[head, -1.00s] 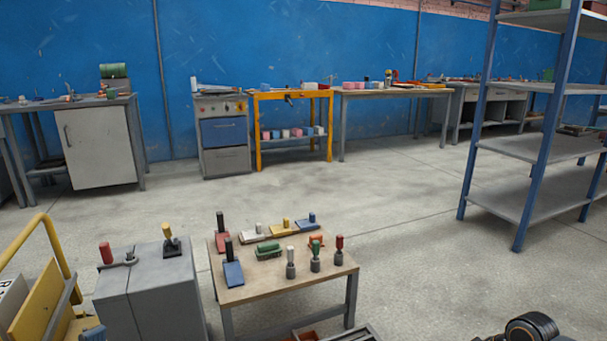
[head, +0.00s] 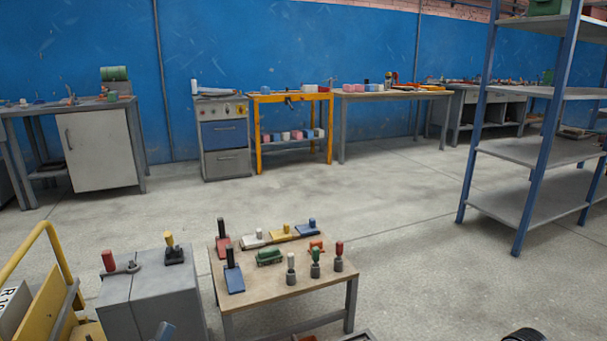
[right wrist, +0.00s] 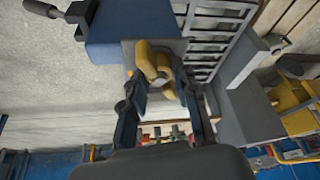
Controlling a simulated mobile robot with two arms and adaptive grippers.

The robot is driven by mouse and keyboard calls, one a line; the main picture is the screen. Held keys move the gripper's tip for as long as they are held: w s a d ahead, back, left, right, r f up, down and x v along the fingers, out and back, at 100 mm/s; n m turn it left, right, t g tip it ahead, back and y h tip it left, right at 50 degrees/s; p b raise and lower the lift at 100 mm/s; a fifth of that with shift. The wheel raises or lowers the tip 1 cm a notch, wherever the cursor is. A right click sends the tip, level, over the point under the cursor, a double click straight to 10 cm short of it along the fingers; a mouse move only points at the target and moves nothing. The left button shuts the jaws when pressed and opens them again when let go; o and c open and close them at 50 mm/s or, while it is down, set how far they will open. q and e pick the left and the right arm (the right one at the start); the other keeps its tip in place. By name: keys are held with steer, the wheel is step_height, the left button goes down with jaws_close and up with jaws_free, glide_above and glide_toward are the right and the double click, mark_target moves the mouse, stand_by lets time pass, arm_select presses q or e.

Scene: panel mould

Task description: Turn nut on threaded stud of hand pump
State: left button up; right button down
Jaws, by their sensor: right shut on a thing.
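In the right wrist view my right gripper (right wrist: 160,85) has its two dark fingers on either side of a yellow rounded part (right wrist: 150,62), which I take to be the nut, and is shut on it. The part sits at the edge of a grey block (right wrist: 132,52) beside a blue body (right wrist: 125,22), probably the hand pump. A dark lever with a rounded end (right wrist: 42,9) sticks out at the upper left. The stud's thread cannot be made out. Neither gripper can be made out in the head view.
In the right wrist view a slatted grey rack (right wrist: 212,30) and a grey panel (right wrist: 243,110) lie close on the right. In the head view a small wooden table (head: 265,288) holds several tools beside a grey cabinet (head: 135,305). A blue-grey shelf (head: 535,200) stands at right; open floor lies between.

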steer(key=shift+s+m+p, duration=0.1)
steer(key=shift+m+p, duration=0.3)
steer(key=shift+p, duration=0.2)
steer(key=shift+d+f+m+p, duration=0.1)
steer(key=shift+m+p, duration=0.3)
steer(key=shift+p, duration=0.25)
arm_select(q)
step_height(320, 180, down, 12)
steer(key=w+a+g+y, duration=0.1)
steer(key=w+g+y, duration=0.1)
steer(key=g, duration=0.5)
steer(key=shift+r+y, duration=0.25)
steer(key=shift+y, duration=0.05)
arm_select(e)
steer(key=shift+s+f, duration=0.1)
arm_select(q)
steer(key=shift+a, duration=0.1)
